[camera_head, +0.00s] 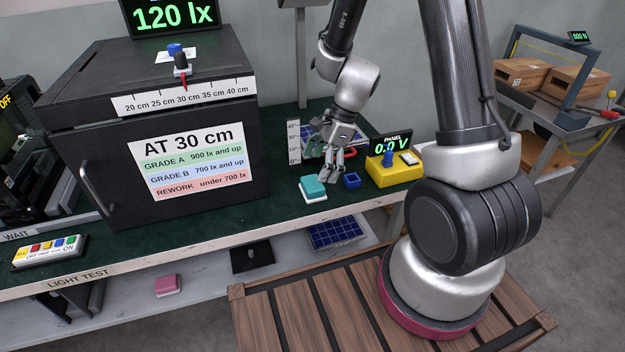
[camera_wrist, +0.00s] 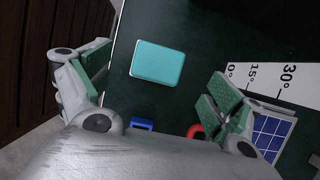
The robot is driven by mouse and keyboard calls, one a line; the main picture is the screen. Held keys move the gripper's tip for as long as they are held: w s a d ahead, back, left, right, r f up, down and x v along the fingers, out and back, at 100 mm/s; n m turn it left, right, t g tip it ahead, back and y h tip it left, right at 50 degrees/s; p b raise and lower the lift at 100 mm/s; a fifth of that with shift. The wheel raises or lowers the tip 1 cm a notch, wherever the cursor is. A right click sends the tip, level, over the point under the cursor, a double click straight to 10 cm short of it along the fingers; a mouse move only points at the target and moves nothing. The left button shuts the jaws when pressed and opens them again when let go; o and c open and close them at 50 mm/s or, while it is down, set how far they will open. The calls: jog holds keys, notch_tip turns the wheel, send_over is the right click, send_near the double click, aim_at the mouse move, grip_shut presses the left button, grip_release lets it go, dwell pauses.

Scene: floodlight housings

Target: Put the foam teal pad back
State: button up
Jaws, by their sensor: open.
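The teal pad (camera_head: 313,188) lies flat on the dark green bench top near its front edge. In the wrist view the teal pad (camera_wrist: 158,63) is a rounded rectangle ahead of my gripper and between the lines of its fingers. My gripper (camera_head: 334,166) is open and empty, pointing down just above and right of the pad. In the wrist view my gripper (camera_wrist: 157,76) shows its two green-lined fingers wide apart, touching nothing.
A small blue square holder (camera_head: 351,181) sits right of the pad, beside a yellow meter box (camera_head: 390,174). A small solar panel (camera_head: 318,148) and a red part (camera_wrist: 195,131) are close by. A black test box (camera_head: 105,185) stands left. A pink pad (camera_head: 168,286) lies on the lower shelf.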

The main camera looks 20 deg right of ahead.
jog(key=s+d+r+n+t+h, duration=0.1)
jog(key=s+d+r+n, duration=0.25)
jog(key=r, duration=0.55)
jog(key=s+d+r+n+t+h, duration=0.1)
jog(key=s+d+r+n, duration=0.15)
jog(key=r+n, duration=0.45)
jog(key=s+d+r+n+t+h, duration=0.1)
jog(key=s+d+r+n, duration=0.2)
jog(key=s+r, duration=0.2)
jog(key=s+d+r+n+t+h, duration=0.1)
jog(key=s+d+r+n, duration=0.2)
jog(key=s, duration=0.5)
notch_tip(320, 180, up, 2)
jog(key=shift+d+r+n+h, duration=0.15)
jog(key=shift+d+n+h, duration=0.2)
jog(key=shift+n, duration=0.4)
